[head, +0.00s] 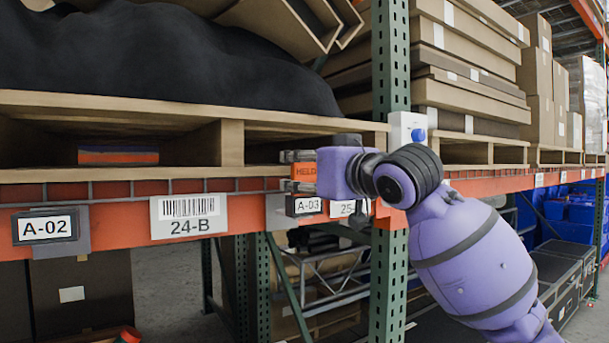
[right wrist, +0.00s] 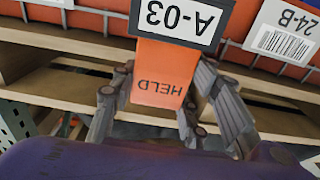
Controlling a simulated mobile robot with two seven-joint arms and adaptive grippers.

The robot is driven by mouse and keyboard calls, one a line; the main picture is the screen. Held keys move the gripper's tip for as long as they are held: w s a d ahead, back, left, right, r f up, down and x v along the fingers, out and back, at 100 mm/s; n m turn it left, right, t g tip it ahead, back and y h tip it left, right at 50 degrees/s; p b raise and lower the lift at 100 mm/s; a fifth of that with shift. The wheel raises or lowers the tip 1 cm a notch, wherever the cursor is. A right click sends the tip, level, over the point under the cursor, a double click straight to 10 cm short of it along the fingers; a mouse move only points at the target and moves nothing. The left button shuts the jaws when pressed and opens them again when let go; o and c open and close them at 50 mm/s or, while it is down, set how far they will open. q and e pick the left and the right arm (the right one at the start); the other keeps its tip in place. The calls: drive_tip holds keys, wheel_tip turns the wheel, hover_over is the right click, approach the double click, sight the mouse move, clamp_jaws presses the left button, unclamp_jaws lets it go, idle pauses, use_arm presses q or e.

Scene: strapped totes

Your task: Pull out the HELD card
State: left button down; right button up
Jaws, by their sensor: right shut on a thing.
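The orange HELD card (head: 305,173) stands up from the black A-03 label holder (head: 304,206) on the orange shelf beam. It also shows upside down in the right wrist view (right wrist: 163,72), with its one end at the A-03 holder (right wrist: 181,20). My right gripper (head: 291,171) is shut on the card, one finger at each side edge in the right wrist view. The end of the card in the holder is hidden. My left gripper is not in view.
A wooden pallet (head: 232,144) with a black-wrapped load (head: 160,60) sits just behind the beam. The A-02 holder (head: 46,228) and 24-B label (head: 188,216) are left of the card. A green upright (head: 389,290) stands beside my right arm.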

drive_tip(key=shift+r, duration=2.2)
drive_tip(key=shift+s+d, duration=0.1)
drive_tip(key=v, duration=1)
